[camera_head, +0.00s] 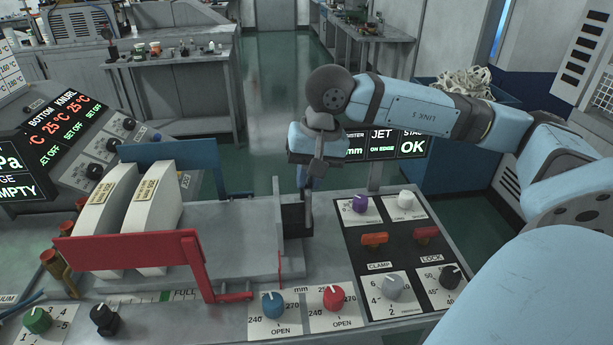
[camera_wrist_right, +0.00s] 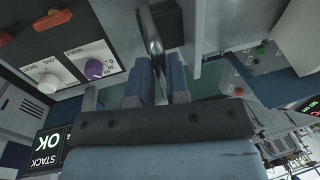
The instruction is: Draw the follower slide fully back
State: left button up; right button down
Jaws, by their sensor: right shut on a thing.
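The follower slide appears as a dark block on a grey upright plate (camera_head: 293,250) at the right end of the forming bed. Its dark upright handle (camera_wrist_right: 152,38) shows between the blue fingers in the right wrist view. My right gripper (camera_head: 306,182) points down from above and is shut on this handle; its fingers also show in the wrist view (camera_wrist_right: 155,78). The handle's lower joint to the slide is hard to make out. My left gripper is out of view.
A red bar frame (camera_head: 130,250) stands in front of the stacks and a blue one (camera_head: 172,152) behind. A control panel (camera_head: 345,245) with knobs and orange CLAMP and LOCK levers lies right of the slide. A STACK OK display (camera_head: 397,144) stands behind the gripper.

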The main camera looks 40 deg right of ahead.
jog(key=c, duration=1.3)
grip_release()
jog(key=shift+d, duration=0.15)
jog(key=shift+c, duration=0.2)
jog(key=shift+o, duration=1.1)
jog(key=shift+s+d, duration=0.15)
jog(key=shift+s, duration=0.05)
notch_tip(320, 180, up, 14)
jog(key=s+d, duration=0.1)
jog(key=d, duration=0.1)
jog(key=shift+s+f, duration=0.2)
jog(key=shift+s, duration=0.1)
